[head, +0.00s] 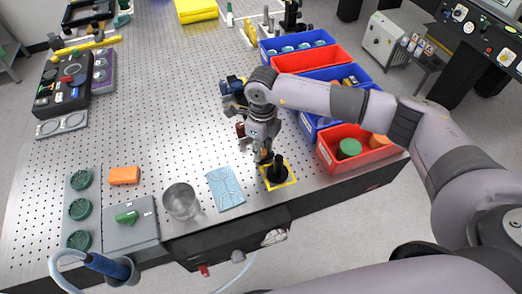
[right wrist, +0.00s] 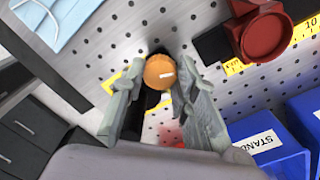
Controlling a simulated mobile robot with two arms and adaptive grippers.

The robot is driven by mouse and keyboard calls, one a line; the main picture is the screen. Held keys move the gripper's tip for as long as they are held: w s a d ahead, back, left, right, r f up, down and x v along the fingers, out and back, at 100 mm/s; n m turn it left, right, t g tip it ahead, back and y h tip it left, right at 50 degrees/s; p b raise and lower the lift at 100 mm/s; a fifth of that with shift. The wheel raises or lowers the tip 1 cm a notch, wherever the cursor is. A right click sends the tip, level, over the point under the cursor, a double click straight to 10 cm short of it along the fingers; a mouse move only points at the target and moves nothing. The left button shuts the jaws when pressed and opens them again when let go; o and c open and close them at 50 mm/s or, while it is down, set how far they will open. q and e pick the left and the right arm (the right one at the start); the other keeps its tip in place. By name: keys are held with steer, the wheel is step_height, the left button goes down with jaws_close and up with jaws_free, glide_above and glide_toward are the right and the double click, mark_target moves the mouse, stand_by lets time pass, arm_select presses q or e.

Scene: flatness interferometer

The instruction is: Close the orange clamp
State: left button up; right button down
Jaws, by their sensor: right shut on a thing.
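The orange clamp shows as a round orange knob with a white mark (right wrist: 160,72) in the right wrist view. It sits between the fingertips of my right gripper (right wrist: 158,85), which is shut on it. In the head view my right gripper (head: 260,147) points down at the knob, which is mostly hidden by the fingers. A black post on a dark base (head: 277,168) stands just beside it, inside a yellow square outline on the perforated table. My left gripper is in neither view.
A red bin (head: 330,158) with a green round thing stands close on the right, with blue bins behind. A red round part (right wrist: 265,36) is near the gripper. The table's middle left is clear.

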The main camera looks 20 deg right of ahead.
steer(key=m+b, duration=0.2)
steer(key=m, duration=0.1)
steer(key=shift+f+m, duration=0.15)
steer(key=shift+m, duration=0.25)
steer(key=m+b, duration=0.2)
steer(key=m, duration=0.1)
steer(key=shift+m, duration=0.3)
steer(key=m+b, duration=0.2)
steer(key=m, duration=0.1)
steer(key=shift+m+b, duration=0.4)
steer(key=shift+m, duration=1)
steer(key=shift+r, duration=0.2)
steer(key=c, duration=1.2)
jaws_free()
steer(key=shift+c, duration=0.2)
